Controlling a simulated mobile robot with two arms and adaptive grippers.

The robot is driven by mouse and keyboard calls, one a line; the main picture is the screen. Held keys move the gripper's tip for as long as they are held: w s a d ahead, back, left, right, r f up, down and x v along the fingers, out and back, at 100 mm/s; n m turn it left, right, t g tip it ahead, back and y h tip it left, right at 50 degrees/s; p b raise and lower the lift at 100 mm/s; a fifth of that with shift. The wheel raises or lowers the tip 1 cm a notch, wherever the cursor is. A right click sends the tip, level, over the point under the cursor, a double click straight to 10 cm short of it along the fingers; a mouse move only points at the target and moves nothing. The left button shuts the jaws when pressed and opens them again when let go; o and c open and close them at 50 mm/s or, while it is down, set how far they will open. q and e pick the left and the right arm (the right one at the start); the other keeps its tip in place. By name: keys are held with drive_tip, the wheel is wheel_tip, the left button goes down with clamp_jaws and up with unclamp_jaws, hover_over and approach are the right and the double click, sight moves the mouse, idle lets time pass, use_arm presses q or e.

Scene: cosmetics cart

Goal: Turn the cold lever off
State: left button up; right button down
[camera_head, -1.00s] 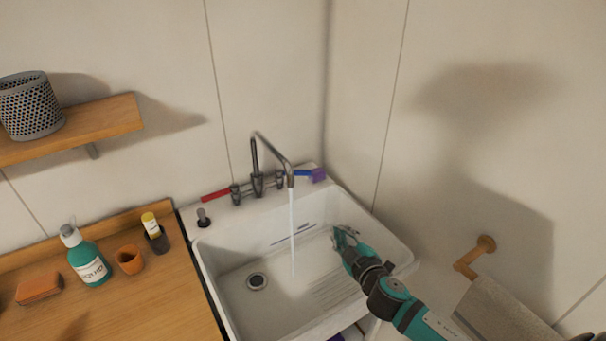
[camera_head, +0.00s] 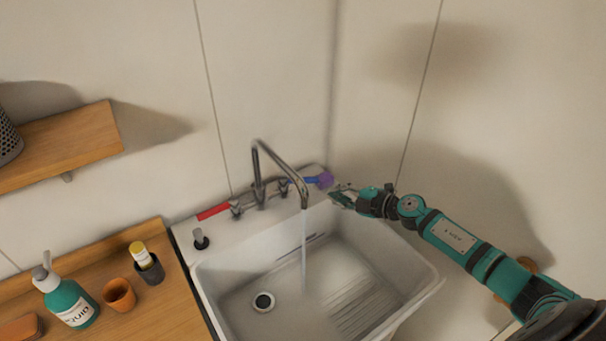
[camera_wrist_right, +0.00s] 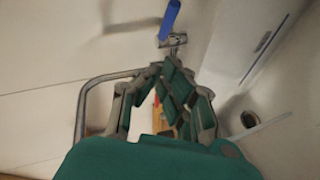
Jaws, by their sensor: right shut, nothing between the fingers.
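Water (camera_head: 304,245) runs from the spout into the white sink (camera_head: 215,265). The red lever (camera_head: 213,212) points left from the other end. My left gripper is out of view.
A dark stopper knob (camera_head: 201,239) is at the left. A wooden counter with a teal bottle (camera_head: 70,303) and an orange cup (camera_head: 119,294) stands left. Walls close the back and right.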

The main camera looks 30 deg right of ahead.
drive_tip(key=b+x, duration=0.3)
drive_tip(key=d+b+x, duration=0.1)
drive_tip(key=b+x, duration=0.2)
drive_tip(key=x, duration=0.1)
drive_tip(key=f+b+x, duration=0.1)
drive_tip(key=b+x, duration=0.2)
drive_tip(key=x, duration=0.1)
drive_tip(key=shift+w+d, duration=0.2)
drive_tip(key=shift+w, duration=0.05)
drive_tip(key=shift+w+d+b, duration=0.1)
drive_tip(key=shift+w+b, duration=0.1)
drive_tip(key=shift+b, duration=0.4)
drive_tip(key=shift+w+d, duration=0.1)
drive_tip(key=shift+w, duration=0.1)
drive_tip(key=shift+w+b, duration=0.15)
drive_tip(key=shift+b, duration=0.25)
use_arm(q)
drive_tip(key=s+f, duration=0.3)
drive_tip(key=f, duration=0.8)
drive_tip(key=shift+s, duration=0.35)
